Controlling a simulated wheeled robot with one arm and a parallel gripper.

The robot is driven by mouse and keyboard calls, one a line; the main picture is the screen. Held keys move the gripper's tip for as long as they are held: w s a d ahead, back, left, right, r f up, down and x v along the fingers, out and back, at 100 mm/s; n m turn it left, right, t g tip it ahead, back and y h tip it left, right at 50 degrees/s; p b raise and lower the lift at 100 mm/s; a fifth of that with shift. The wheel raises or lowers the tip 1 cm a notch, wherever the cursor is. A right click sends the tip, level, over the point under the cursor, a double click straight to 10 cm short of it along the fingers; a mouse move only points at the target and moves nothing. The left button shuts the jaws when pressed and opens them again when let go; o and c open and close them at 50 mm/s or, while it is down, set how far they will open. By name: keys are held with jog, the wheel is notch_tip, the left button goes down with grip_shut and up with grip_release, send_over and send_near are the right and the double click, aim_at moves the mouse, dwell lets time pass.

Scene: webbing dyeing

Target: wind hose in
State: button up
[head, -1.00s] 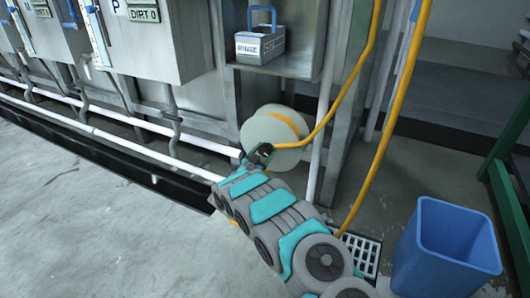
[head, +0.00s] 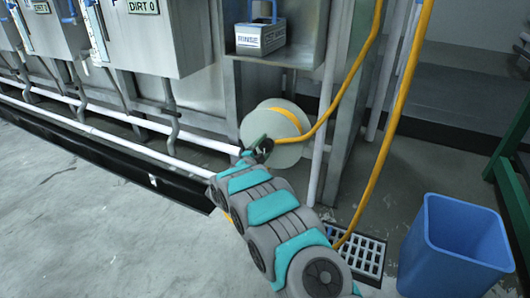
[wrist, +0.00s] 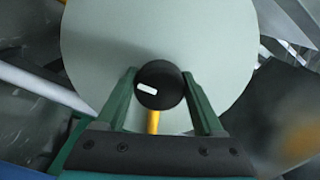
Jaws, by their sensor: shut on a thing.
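The hose reel (head: 262,125) is a pale round drum low against the steel frame in the head view. Its pale disc (wrist: 160,40) fills the upper middle of the wrist view. The yellow-orange hose (head: 340,98) runs from the drum up to the right, and a band of it shows on the drum. My gripper (head: 262,147) is at the drum's front face. In the wrist view my gripper (wrist: 160,92) is shut on a round black knob (wrist: 160,78) with a white mark. The knob's far side is hidden.
A blue bin (head: 455,250) stands at the lower right, next to a floor grate (head: 358,250). A labelled box (head: 260,38) sits on a shelf above the reel. White pipes (head: 130,133) run along the wall. The floor at left is clear.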

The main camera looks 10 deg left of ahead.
jog(key=m+b, duration=0.1)
jog(key=m, duration=0.3)
jog(key=shift+m+b, duration=0.3)
jog(key=shift+b, duration=0.1)
jog(key=shift+m, duration=1.9)
jog(key=o, duration=1.3)
jog(key=shift+p+v, duration=0.35)
jog(key=shift+v, duration=3.5)
jog(key=shift+r, duration=0.1)
